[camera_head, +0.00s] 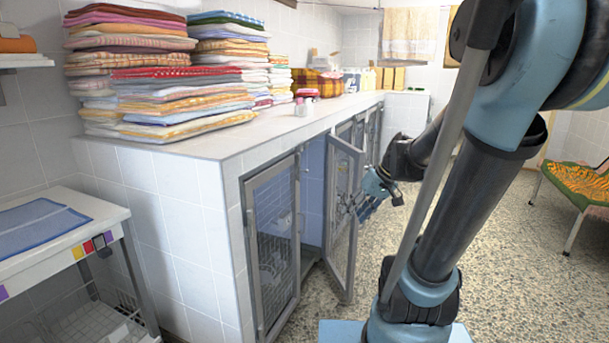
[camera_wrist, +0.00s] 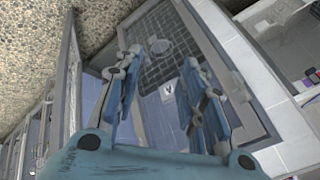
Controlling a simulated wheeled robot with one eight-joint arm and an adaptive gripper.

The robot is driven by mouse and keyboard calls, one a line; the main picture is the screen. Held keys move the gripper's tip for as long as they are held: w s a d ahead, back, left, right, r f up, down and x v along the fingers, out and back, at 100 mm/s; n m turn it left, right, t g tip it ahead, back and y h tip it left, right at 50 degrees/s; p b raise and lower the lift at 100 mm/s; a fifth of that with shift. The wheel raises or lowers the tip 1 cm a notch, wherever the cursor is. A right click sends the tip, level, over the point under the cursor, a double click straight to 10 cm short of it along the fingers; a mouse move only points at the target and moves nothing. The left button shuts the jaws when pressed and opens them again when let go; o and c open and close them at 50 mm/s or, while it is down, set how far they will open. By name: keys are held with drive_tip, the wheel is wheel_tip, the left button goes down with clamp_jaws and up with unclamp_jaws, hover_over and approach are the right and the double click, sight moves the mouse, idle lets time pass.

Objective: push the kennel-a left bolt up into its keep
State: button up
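The tiled kennel block shows in the head view with a closed mesh door (camera_head: 274,245) at the near left. The adjoining glazed or mesh door (camera_head: 344,217) stands swung out from the front. Which of them is kennel-a I cannot tell. A small dark fitting (camera_head: 352,207) sits on the swung-out door; no bolt or keep can be made out clearly. My gripper (camera_head: 370,200) is just right of that door; contact cannot be told. In the wrist view my gripper (camera_wrist: 156,85) is open with nothing between its fingers; a dark grid (camera_wrist: 165,40) with a round disc shows beyond.
Stacks of folded towels (camera_head: 165,70) stand on the white counter top (camera_head: 240,140). A side table with a blue cloth (camera_head: 38,228) is at left. A cot with an orange patterned cover (camera_head: 578,182) is at right. The speckled floor (camera_head: 500,240) is mostly clear.

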drive_tip(key=w+a+r+n+y, duration=0.2)
drive_tip(key=w+a+y, duration=0.15)
drive_tip(key=w, duration=0.75)
drive_tip(key=n+t+y, duration=0.4)
drive_tip(key=n+y, duration=0.2)
drive_tip(key=y, duration=0.2)
approach(305, 171)
drive_tip(key=x, duration=0.7)
drive_tip(key=w+x, duration=0.1)
drive_tip(key=x, duration=0.2)
drive_tip(key=shift+w+a+f, duration=0.15)
drive_tip(key=shift+f, duration=0.1)
clamp_jaws()
